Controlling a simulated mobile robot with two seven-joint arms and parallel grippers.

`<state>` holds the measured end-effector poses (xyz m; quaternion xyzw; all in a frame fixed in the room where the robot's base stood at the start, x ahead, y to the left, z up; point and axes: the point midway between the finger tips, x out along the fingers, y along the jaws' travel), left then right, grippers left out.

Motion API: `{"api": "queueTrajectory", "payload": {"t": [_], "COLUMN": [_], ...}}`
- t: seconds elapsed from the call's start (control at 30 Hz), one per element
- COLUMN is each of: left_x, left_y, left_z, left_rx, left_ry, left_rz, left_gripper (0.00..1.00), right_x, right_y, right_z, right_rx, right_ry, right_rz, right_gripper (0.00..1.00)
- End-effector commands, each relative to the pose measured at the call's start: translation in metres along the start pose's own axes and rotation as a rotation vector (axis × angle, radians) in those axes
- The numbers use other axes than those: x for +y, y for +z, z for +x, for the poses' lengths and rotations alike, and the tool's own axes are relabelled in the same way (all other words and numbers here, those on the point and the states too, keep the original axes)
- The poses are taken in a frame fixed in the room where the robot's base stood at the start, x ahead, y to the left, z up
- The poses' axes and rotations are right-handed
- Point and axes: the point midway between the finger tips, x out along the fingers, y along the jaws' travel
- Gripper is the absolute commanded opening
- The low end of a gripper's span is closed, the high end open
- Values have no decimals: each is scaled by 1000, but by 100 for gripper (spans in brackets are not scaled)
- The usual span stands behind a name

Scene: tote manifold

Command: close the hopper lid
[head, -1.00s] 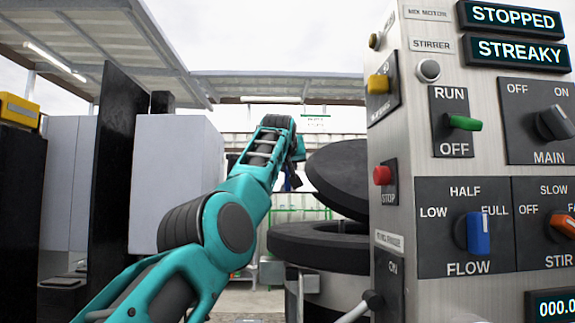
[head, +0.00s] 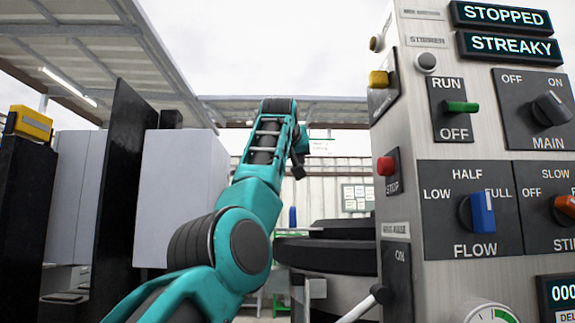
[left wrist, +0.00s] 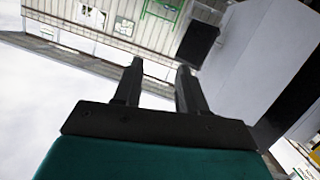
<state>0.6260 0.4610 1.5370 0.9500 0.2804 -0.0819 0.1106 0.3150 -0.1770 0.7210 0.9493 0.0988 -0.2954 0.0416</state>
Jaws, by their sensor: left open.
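The hopper lid (head: 345,229) is a dark disc in the head view, partly hidden behind the control panel. It lies level, or nearly so, on the thick black hopper rim (head: 325,256); I cannot tell whether a small gap is left. My left gripper (head: 300,168) hangs above and to the left of the lid, apart from it in the picture. In the left wrist view the left gripper (left wrist: 160,72) shows two parted fingers with nothing between them, and the lid does not show there. My right gripper is not in view.
The steel control panel (head: 440,175) with knobs and switches stands close on the right. A grey-white cabinet (head: 180,190) and a tall black panel (head: 123,180) stand on the left. A yellow box (head: 30,124) sits at the far left. Open air lies above the lid.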

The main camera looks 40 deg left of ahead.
Motion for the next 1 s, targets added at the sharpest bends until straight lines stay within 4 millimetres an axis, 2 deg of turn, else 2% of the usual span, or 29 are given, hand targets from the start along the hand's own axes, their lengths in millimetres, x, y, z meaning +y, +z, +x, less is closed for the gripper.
{"api": "queueTrajectory", "payload": {"t": [0.03, 0.17, 0.4, 1.0], "left_x": [0, 0, 0, 0], "left_y": [5, 3, 0, -1], "left_z": [-11, -37, -62, -65], "left_rx": [6, 6, 2, 2], "left_ry": [2, 3, 2, 1], "left_rz": [-2, -2, -1, -1], "left_gripper": [41, 41, 41, 41], "right_x": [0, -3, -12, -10], "right_y": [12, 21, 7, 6], "right_z": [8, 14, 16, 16], "right_rx": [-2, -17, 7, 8], "right_ry": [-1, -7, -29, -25], "right_rz": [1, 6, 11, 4], "right_gripper": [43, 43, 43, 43]}}
